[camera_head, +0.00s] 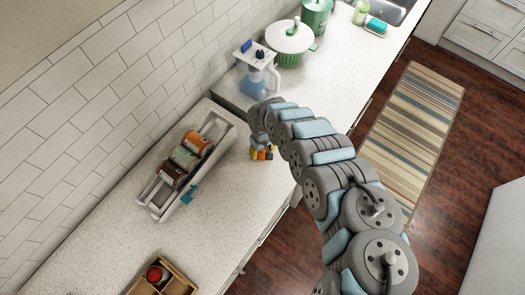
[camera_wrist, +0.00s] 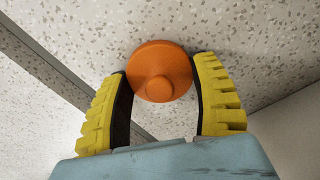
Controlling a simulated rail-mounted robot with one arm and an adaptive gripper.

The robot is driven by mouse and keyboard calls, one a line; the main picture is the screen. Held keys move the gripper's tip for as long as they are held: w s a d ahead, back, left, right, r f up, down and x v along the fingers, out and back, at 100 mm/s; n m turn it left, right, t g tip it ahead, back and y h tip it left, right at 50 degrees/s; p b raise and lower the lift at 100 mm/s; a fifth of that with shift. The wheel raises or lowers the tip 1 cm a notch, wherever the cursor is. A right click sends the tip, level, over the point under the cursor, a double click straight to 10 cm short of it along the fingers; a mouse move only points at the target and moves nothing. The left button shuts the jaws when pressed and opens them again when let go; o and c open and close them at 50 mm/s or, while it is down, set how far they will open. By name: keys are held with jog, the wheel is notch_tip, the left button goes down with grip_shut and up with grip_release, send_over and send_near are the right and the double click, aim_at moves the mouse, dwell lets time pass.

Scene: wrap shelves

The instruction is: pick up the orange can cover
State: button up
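The orange can cover (camera_wrist: 162,72) is a round disc with a raised knob facing the camera in the wrist view. It shows against the speckled countertop. My gripper (camera_wrist: 160,66) has its yellow fingers on the left and right sides of the cover. Both fingertips lie right at its rim; I cannot tell whether they press on it. In the head view my gripper (camera_head: 262,153) reaches down at the counter, with a small bit of orange showing between the yellow fingers. Most of the cover is hidden there.
On the counter (camera_head: 240,195), a slanted rack (camera_head: 163,213) with several cans stands left of my gripper. A blender-like jug (camera_head: 258,80) and a white-and-green pot (camera_head: 290,42) stand behind. A wooden box (camera_head: 180,284) is at the front. The counter edge is close on the right.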

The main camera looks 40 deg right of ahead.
jog(key=shift+c, duration=0.7)
